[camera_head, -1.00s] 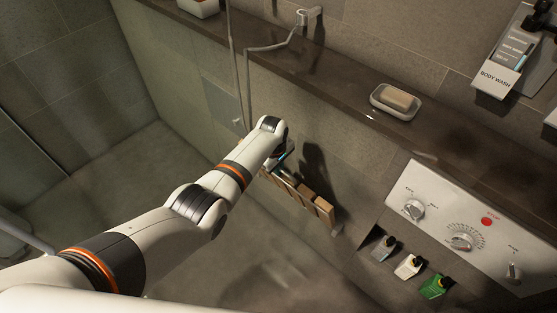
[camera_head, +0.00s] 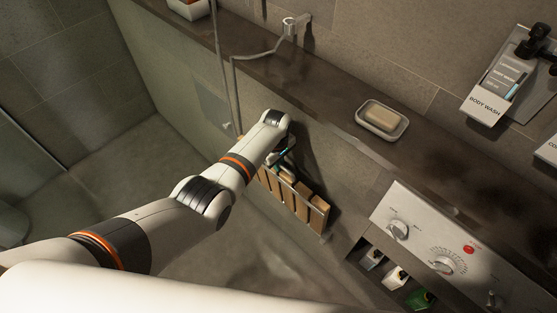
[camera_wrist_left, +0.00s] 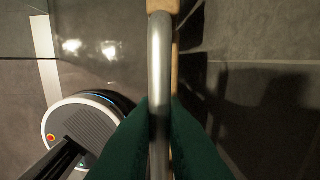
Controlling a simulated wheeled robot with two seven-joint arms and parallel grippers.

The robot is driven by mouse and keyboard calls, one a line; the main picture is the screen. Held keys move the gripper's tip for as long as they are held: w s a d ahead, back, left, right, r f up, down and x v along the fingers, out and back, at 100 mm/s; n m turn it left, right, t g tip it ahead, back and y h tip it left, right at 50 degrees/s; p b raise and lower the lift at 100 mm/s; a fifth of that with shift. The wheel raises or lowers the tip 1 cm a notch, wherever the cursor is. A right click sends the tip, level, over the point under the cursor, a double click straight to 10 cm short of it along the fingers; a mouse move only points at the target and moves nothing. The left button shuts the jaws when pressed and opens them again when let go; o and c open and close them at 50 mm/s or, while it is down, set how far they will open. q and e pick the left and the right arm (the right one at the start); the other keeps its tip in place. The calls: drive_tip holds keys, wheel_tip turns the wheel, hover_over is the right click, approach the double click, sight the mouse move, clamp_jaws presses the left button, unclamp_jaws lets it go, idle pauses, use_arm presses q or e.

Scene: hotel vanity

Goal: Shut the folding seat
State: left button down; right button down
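The folding seat (camera_head: 302,203) is a row of brown wooden slats with a metal rail, set along the grey wall in the middle of the head view. Its slats stand steeply, close to the wall. My left gripper (camera_head: 284,161) is at the seat's upper-left end, partly hidden by my wrist. In the left wrist view, the seat's metal bar (camera_wrist_left: 160,50) runs between my two green fingers (camera_wrist_left: 160,110), which close in on both sides of it. A wooden slat edge shows beside the bar. My right gripper is out of view.
A dark ledge (camera_head: 335,95) above the seat holds a soap dish (camera_head: 382,119). To the right are a control panel (camera_head: 440,245) and a niche with several small bottles (camera_head: 396,276). The floor below the seat is open.

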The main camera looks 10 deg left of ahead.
use_arm(q)
drive_tip(key=c, duration=1.6)
unclamp_jaws()
drive_tip(key=shift+f, duration=0.1)
drive_tip(key=shift+o, duration=0.2)
wheel_tip(320, 180, up, 12)
drive_tip(key=shift+s+a+p, duration=0.15)
drive_tip(key=shift+s+p, duration=0.15)
drive_tip(key=shift+p, duration=0.05)
drive_tip(key=shift+c, duration=0.6)
